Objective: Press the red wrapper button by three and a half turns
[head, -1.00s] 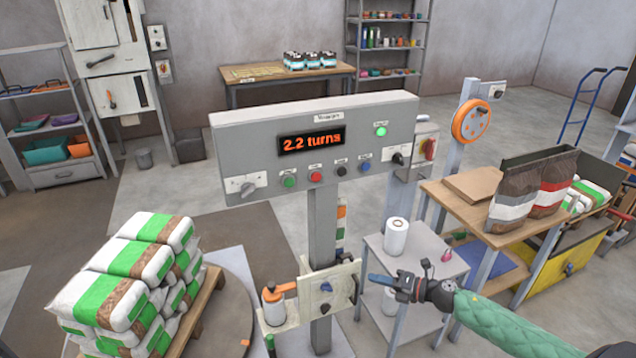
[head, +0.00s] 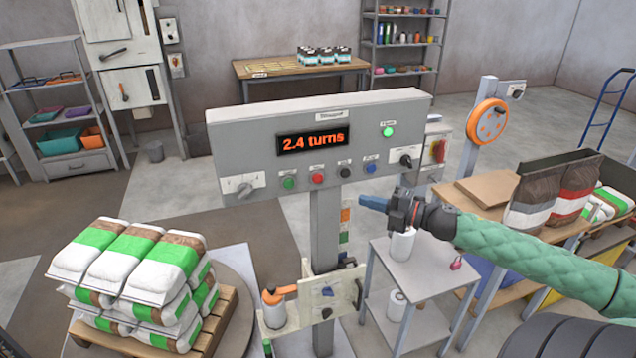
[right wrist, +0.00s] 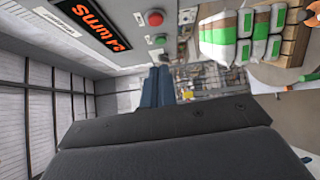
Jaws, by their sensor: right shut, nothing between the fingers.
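The red button (head: 317,178) sits in a row on the grey wrapper panel (head: 240,150), between the green button (head: 289,183) and the black button (head: 345,172). The display (head: 312,141) reads 2.4 turns, and a green lamp (head: 388,132) is lit. My right gripper (head: 362,201) is shut and empty, below and right of the button row, apart from the red button. Its blue fingers (right wrist: 157,86) show in the right wrist view, with a red button (right wrist: 157,40) above them. My left gripper is not in view.
Stacked green-and-white bags (head: 165,262) lie on a pallet (head: 215,318) at the left, on a round turntable. A post carries the panel, with a bracket (head: 330,295) lower down.

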